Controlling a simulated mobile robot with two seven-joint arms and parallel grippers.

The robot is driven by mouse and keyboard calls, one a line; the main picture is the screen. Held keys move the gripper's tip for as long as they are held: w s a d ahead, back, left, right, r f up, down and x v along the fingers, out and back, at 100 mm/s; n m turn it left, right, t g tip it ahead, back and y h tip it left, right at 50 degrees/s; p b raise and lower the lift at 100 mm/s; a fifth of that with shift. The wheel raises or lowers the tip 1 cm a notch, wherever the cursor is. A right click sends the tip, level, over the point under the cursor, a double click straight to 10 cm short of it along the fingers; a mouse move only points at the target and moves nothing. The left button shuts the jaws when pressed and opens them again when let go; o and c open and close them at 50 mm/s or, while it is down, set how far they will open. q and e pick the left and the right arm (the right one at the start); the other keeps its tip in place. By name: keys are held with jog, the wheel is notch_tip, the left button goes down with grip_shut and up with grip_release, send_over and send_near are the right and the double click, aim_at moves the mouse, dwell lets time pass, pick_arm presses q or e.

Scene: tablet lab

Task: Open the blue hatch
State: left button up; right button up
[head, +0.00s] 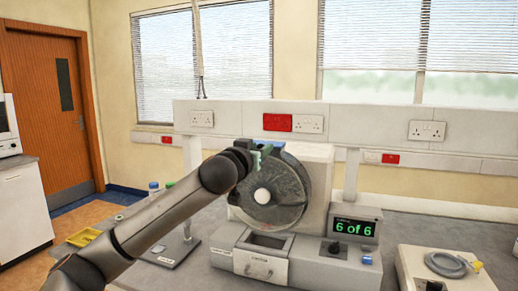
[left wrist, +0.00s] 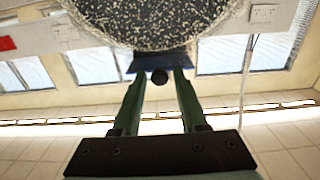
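The blue hatch (head: 276,147) is at the top rim of a grey round drum (head: 287,205) with a white hub. In the left wrist view the hatch (left wrist: 137,64) is a small blue plate at the edge of the speckled drum (left wrist: 160,20), with a dark round knob (left wrist: 160,76) below it. My left gripper (head: 259,155) is at the hatch, partly hiding it in the head view. Its green fingers (left wrist: 160,80) stand on either side of the knob, with a narrow gap showing. My right gripper is not in view.
The drum stands on a grey machine with a front tray (head: 268,241) and a display (head: 354,228) reading "6 of 6". A white device with a coiled tube (head: 445,264) is at the right. A stand (head: 180,250) and bottles (head: 154,188) are at the left, near my arm.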

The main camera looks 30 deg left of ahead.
pick_arm(q)
grip_shut()
dwell(1.1)
